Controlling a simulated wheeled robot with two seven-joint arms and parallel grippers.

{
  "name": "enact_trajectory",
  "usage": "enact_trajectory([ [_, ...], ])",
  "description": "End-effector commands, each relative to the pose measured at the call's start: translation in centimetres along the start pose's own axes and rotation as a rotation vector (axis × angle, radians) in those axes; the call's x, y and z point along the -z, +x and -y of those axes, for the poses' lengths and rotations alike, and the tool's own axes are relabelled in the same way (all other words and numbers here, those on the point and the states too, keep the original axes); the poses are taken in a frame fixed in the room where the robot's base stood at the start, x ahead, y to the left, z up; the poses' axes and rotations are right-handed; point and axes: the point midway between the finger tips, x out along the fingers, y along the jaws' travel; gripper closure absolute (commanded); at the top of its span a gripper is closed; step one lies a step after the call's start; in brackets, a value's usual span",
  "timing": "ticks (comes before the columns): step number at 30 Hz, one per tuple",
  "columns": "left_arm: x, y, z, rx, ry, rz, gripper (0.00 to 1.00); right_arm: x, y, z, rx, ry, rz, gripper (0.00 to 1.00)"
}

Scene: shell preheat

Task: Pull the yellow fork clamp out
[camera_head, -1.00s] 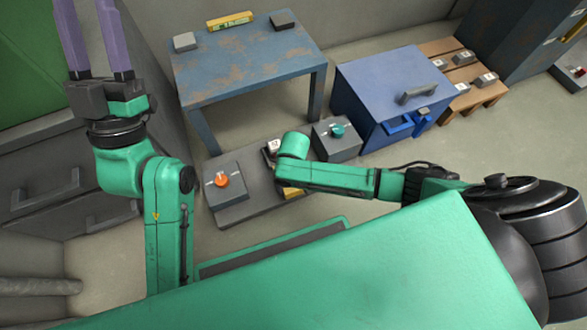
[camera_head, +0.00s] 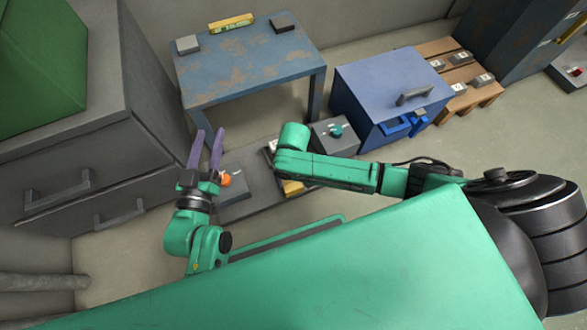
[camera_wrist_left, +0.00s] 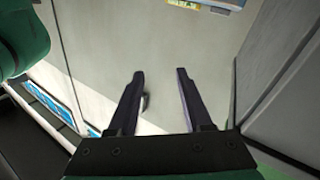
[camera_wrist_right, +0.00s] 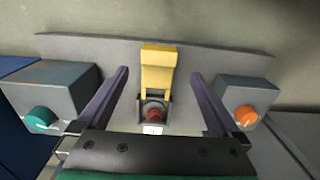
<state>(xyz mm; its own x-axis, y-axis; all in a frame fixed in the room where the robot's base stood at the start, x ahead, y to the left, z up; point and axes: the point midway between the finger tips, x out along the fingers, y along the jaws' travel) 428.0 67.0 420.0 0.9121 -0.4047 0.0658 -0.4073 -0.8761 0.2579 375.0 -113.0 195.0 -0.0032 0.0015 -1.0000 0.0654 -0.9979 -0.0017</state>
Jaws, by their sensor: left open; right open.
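The yellow fork clamp (camera_wrist_right: 158,68) stands out in the right wrist view, on a grey plate, its prongs at a red round part (camera_wrist_right: 154,112). In the head view only a bit of the yellow clamp (camera_head: 293,187) shows beside my right arm. My right gripper (camera_wrist_right: 160,74) is open, its fingers on either side of the clamp in the picture; I see no contact. In the head view my right gripper is hidden by its arm. My left gripper (camera_head: 209,134) is open and empty, in front of the orange knob; its fingers also show in the left wrist view (camera_wrist_left: 160,72).
An orange knob box (camera_wrist_right: 247,97) and a teal knob box (camera_wrist_right: 52,95) flank the clamp. A worn blue table (camera_head: 250,62) stands behind, with a yellow item (camera_head: 230,21) on it. A blue box with a handle (camera_head: 390,85) is right; grey drawers (camera_head: 90,165) are left.

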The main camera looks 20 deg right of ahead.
Motion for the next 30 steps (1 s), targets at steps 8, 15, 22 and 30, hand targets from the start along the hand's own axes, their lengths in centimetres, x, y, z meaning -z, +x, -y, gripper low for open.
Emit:
enact_trajectory([
  [8,-7.2,-4.5,-0.5,0.027,-0.067,0.240,0.50,-0.1,-2.0,0.0,0.000,0.000,0.001,0.00],
  [15,-11.5,-8.5,-1.2,0.043,-0.113,0.403,0.50,-0.1,-3.4,0.0,-0.001,0.000,0.002,0.00],
  [22,-12.5,-9.4,-1.4,0.045,-0.123,0.438,0.50,-0.1,-3.6,0.0,0.000,0.000,0.002,0.00],
  [30,-12.5,-9.3,-1.4,0.045,-0.123,0.437,0.50,-0.1,-3.5,0.0,0.000,0.000,0.001,0.00],
])
